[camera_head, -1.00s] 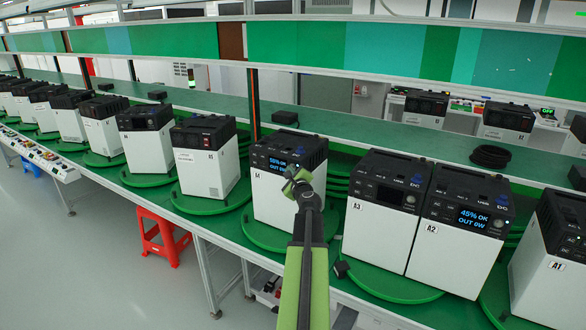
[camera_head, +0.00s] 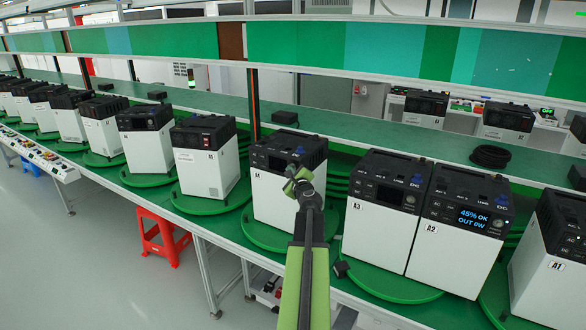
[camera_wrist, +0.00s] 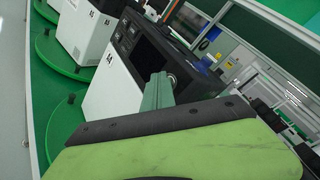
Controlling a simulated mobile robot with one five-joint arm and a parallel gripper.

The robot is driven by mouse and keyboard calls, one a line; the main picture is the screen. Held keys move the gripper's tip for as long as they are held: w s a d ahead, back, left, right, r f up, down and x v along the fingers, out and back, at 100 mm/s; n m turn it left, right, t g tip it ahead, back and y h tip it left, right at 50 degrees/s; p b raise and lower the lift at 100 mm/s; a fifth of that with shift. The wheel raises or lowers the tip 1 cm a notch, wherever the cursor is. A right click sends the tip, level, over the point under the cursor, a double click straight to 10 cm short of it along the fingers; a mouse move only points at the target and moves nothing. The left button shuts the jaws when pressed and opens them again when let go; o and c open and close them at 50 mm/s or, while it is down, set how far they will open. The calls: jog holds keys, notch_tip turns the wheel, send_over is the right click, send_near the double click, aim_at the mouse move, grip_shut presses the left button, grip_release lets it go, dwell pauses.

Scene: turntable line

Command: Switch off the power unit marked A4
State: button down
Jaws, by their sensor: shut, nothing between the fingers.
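The power unit marked A4 (camera_head: 285,205) is a white box with a black top, standing on a green turntable in the middle of the head view. Its small screen (camera_head: 277,163) is dark. In the wrist view the same unit (camera_wrist: 100,100) shows tilted, with its dark screen (camera_wrist: 148,58) and a round silver button (camera_wrist: 172,78) at the fingertip. My gripper (camera_head: 292,180) is shut and empty, in front of the unit's upper panel; in the wrist view its green finger (camera_wrist: 157,93) ends close to that button. Whether it touches cannot be told.
Unit A3 (camera_head: 375,235) and unit A2 (camera_head: 438,250) stand close to the right; A2's screen (camera_head: 473,218) is lit. Unit A1 (camera_head: 545,275) is at far right. Another unit (camera_head: 205,170) stands left. A red stool (camera_head: 160,235) is below the bench.

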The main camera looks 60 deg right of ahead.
jog(key=shift+a, duration=0.75)
jog(key=a, duration=0.5)
dwell(0.8)
